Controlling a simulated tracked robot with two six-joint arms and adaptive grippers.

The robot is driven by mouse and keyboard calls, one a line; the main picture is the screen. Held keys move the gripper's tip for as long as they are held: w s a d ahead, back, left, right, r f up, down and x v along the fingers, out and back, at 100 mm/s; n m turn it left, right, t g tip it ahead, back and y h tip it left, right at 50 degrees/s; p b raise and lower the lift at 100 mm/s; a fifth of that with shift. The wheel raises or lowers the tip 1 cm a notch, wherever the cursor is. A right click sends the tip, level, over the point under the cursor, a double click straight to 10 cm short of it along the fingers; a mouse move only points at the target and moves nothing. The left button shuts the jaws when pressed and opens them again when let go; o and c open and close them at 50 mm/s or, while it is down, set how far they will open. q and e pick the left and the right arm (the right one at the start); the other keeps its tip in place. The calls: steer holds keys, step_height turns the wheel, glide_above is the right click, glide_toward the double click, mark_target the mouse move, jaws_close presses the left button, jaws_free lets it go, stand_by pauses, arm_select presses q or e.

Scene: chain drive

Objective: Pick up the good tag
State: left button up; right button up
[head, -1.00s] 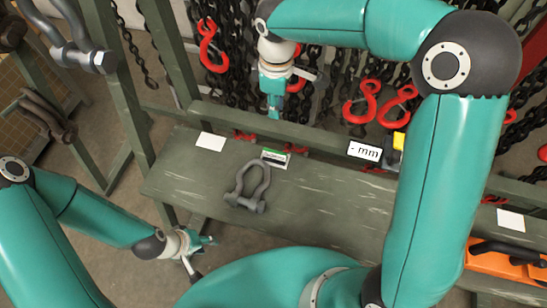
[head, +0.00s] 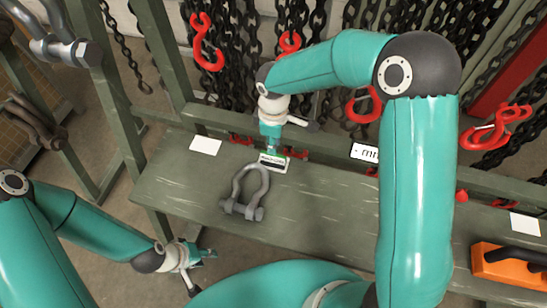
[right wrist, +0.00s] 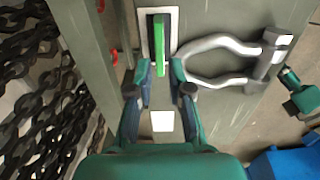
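The good tag (head: 272,161) is a small white card with a green top band and dark print. It stands on the bench (head: 160,190) just behind the grey shackle (head: 247,193). In the right wrist view its green edge (right wrist: 160,40) points between my fingers, over a pale rectangle. My right gripper (head: 271,147) points down at the tag, partly covering its top in the head view. Its two fingers (right wrist: 160,76) are apart, one on each side of the tag's near end, with gaps visible. My left gripper (head: 200,268) is open and empty at the lower left, off the bench.
The shackle lies close beside the tag. A blank white card (head: 206,145) lies to the left, and a "mm" label (head: 365,152) is to the right. Red hooks (head: 206,42) and dark chains hang behind. An orange tool (head: 508,262) is at the right.

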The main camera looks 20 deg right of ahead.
mark_target(273, 158)
steer(key=shift+w+f+p, duration=0.1)
steer(key=shift+f+p, duration=0.45)
steer(key=shift+f, duration=2.8)
steer(key=shift+c, duration=0.2)
jaws_close()
